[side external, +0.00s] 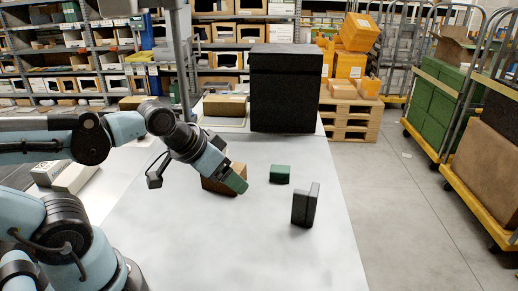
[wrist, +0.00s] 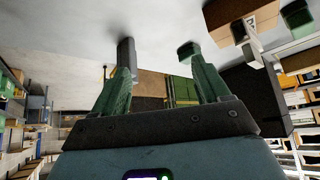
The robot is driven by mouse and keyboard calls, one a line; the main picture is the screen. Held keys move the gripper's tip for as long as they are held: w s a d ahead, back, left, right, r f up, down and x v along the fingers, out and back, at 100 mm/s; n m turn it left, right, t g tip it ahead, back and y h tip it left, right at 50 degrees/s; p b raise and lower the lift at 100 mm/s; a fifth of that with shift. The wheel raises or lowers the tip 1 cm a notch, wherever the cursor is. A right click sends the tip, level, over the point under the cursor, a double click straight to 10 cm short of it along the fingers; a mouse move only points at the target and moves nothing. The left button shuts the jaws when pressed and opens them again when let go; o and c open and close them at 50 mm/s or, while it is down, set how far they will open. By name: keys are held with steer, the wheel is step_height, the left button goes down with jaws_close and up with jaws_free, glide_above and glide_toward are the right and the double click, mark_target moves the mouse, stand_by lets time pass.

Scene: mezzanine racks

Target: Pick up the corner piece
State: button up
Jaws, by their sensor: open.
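The dark grey corner piece (side external: 303,207) stands upright on the pale table, right of my gripper (side external: 238,184) in the side view. It looks like two upright faces meeting at an angle. In the wrist view the corner piece (wrist: 125,55) shows just beyond the left finger, which overlaps its lower end. My gripper (wrist: 158,66) has its green fingers spread apart with nothing between them. In the side view the fingers are above the table, in front of a brown box, and apart from the corner piece.
A small green block (side external: 280,174) sits behind the corner piece. The brown box (side external: 211,182) is partly hidden by my gripper. A large black box (side external: 286,90) and a tan box (side external: 225,106) stand at the table's far end. The table's front is clear. Loaded carts (side external: 437,105) stand at right.

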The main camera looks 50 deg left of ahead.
steer(key=shift+o, duration=1)
steer(key=shift+w, duration=0.1)
steer(key=m+h, duration=1.1)
steer(key=m, duration=0.1)
glide_toward(305, 204)
steer(key=w, duration=0.4)
steer(key=shift+d+r+x, duration=0.1)
steer(key=shift+r+x, duration=0.05)
steer(key=shift+x, duration=1)
steer(key=shift+d+r+x, duration=0.1)
steer(key=shift+r+x, duration=0.05)
steer(key=shift+x, duration=1)
steer(key=shift+d+r+x, duration=0.15)
steer(key=shift+x, duration=1)
steer(key=shift+s, duration=0.15)
